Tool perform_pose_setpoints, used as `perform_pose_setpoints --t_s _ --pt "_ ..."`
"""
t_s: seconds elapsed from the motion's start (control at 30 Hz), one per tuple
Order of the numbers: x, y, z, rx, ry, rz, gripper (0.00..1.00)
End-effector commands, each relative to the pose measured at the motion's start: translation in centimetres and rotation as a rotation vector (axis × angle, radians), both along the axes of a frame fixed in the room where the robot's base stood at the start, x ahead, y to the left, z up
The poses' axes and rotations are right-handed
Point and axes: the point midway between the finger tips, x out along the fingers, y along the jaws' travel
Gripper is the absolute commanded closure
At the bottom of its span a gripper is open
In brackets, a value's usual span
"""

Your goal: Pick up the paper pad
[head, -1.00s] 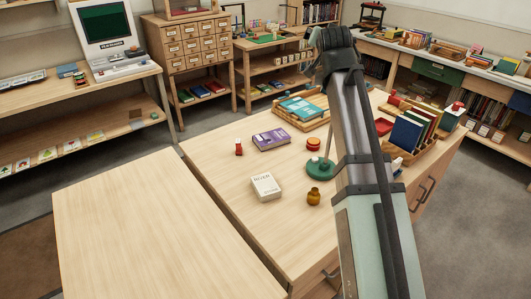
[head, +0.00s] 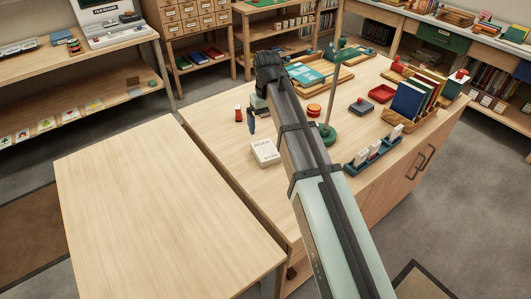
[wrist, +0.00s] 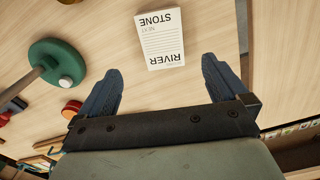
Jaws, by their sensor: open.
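The paper pad (head: 265,150) is a small white block with printed lines, lying flat on the wooden table in the head view. In the wrist view the pad (wrist: 161,40) lies beyond my fingertips, roughly centred between them, its text upside down. My gripper (wrist: 162,70) is open and empty, its two blue fingers apart. In the head view my gripper (head: 252,120) is above the table, just behind the pad, and my arm hides much of it. The pad is not between the fingers.
A green round base with a rod (wrist: 57,63) and a red-orange round piece (wrist: 72,108) stand left in the wrist view. A small red bottle (head: 238,114) stands behind the pad. A blue rack (head: 373,153) is to the right. A bare table (head: 150,200) lies left.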

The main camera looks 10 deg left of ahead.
Motion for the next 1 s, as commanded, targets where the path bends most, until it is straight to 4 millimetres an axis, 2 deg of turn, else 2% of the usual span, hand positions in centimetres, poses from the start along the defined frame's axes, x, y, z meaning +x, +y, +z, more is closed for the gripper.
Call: perform_pose_setpoints --t_s 0.4,0.83,1.0 --pt "0.0 0.0 -6.1 0.000 -0.002 -0.002 0.00" --pt "0.1 0.1 -8.1 0.001 -0.004 -0.003 0.00" --pt "0.3 0.4 -9.8 0.001 -0.003 -0.003 0.00"
